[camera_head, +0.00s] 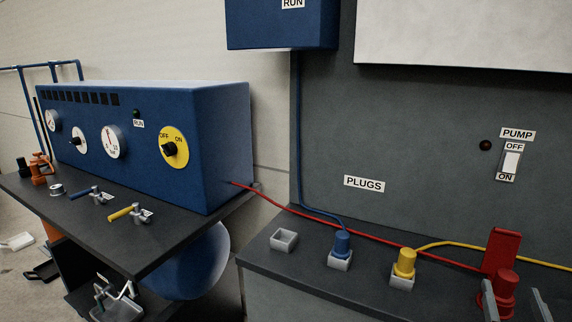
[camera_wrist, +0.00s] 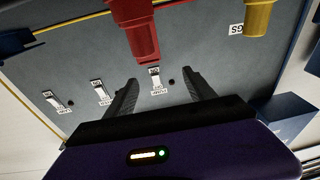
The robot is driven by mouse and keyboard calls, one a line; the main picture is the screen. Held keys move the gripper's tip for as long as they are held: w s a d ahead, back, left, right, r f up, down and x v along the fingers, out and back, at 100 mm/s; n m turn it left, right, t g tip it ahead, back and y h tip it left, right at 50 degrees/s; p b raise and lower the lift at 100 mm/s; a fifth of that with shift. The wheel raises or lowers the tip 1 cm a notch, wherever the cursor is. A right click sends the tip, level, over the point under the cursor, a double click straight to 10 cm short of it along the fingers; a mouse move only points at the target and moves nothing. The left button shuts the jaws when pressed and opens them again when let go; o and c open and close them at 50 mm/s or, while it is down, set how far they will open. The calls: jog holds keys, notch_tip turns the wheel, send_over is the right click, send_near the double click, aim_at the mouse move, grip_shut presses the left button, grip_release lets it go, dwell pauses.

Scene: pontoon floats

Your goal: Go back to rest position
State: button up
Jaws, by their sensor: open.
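My gripper (camera_head: 514,292) is at the bottom right of the head view, its two grey fingers apart. In the wrist view my gripper (camera_wrist: 160,82) is open, with nothing between its fingers. A red plug (camera_head: 505,284) shows at the fingers in the head view; its base is hidden. A red part (camera_wrist: 140,30) lies beyond the fingertips in the wrist view. A blue plug (camera_head: 342,243) and a yellow plug (camera_head: 404,262) stand upright in light sockets on the dark bench. An empty square socket (camera_head: 284,240) is to their left.
A red upright block (camera_head: 502,251) stands behind the red plug. Red, blue and yellow cables cross the bench (camera_head: 300,270). The grey panel behind carries a PUMP switch (camera_head: 510,163). A blue control box (camera_head: 150,150) and small valves stand on the left bench.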

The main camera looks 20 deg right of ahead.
jog(key=s+a+f+n+t+y, duration=0.2)
jog(key=a+f+n+y, duration=0.15)
jog(key=a, duration=0.65)
jog(key=s+a+f+n+t+y, duration=0.2)
jog(key=s+a+y, duration=0.15)
jog(key=a, duration=0.75)
jog(key=s+a+f+n+g+y, duration=0.1)
jog(key=s+a+f+y, duration=0.1)
jog(key=s+a, duration=0.4)
jog(key=s+a+f+n+g+y, duration=0.1)
jog(key=s+a+f+n+y, duration=0.1)
jog(key=s+a+y, duration=0.3)
jog(key=shift+s+a+f+g, duration=0.4)
jog(key=shift+s+a+f, duration=0.35)
jog(key=shift+a, duration=0.35)
